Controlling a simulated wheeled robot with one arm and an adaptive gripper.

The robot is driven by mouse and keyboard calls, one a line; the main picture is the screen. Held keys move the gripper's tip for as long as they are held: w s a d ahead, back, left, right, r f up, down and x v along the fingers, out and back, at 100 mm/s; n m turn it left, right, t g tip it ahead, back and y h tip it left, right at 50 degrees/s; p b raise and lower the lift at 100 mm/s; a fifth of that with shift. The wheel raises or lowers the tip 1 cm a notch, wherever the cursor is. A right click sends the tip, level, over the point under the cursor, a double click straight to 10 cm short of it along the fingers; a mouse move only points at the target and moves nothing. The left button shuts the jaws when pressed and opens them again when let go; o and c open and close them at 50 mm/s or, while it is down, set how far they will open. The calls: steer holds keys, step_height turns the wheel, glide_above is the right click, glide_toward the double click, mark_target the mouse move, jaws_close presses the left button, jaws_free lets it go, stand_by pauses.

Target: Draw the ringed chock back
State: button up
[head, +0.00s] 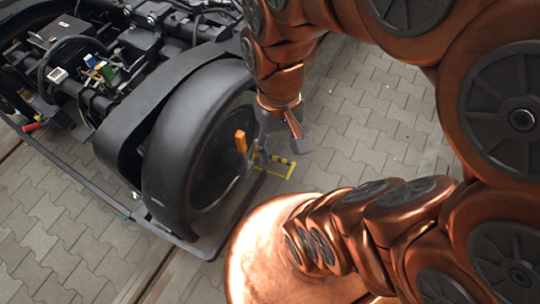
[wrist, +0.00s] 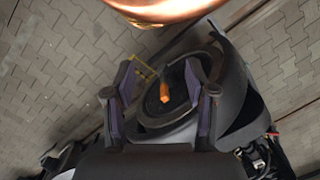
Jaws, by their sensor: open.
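A yellow-and-black striped piece (head: 275,163), which looks like the chock, lies on the paving beside the dark wheel (head: 185,140). An upright orange grip (head: 240,141) stands close to it, in front of the wheel face. I cannot make out a ring. My gripper (head: 283,149) is above the striped piece, to the right of the orange grip. In the wrist view my gripper (wrist: 160,66) is open, its two fingers wide apart. The orange grip (wrist: 165,92) shows between them, untouched, and a bit of yellow (wrist: 144,72) shows by the left finger. The striped piece is partly hidden by my gripper.
The bogie frame (head: 100,60) with cables and small coloured parts fills the upper left. A dark rail (head: 75,185) runs along its near side. Block paving (head: 365,110) is open to the right of the wheel, partly covered by my arm.

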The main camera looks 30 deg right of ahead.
steer(key=w+d+f+m+y+b, duration=0.1)
steer(key=w+f+m+y+b, duration=0.1)
steer(key=w+f+m+b, duration=1)
steer(key=m+t+y+b, duration=0.1)
steer(key=m+t+b, duration=0.4)
steer(key=m+b, duration=1.55)
glide_above(282, 159)
steer(key=s+d+b, duration=0.1)
steer(key=d+b, duration=0.1)
steer(key=b, duration=0.1)
steer(key=f+n, duration=0.1)
steer(key=f, duration=2.1)
steer(key=f+n, duration=0.1)
steer(key=f, duration=2.2)
steer(key=f+n, duration=0.1)
steer(key=f, duration=2.1)
steer(key=shift+s+d+f, duration=0.1)
steer(key=shift+s+f, duration=0.05)
steer(key=shift+s, duration=0.05)
steer(key=shift+f+b, duration=0.3)
steer(key=b+x, duration=0.2)
steer(key=x, duration=0.5)
steer(key=shift+a+f+b, duration=0.1)
steer(key=shift+a+b, duration=0.15)
steer(key=shift+b, duration=0.05)
steer(key=shift+c, duration=0.4)
jaws_close()
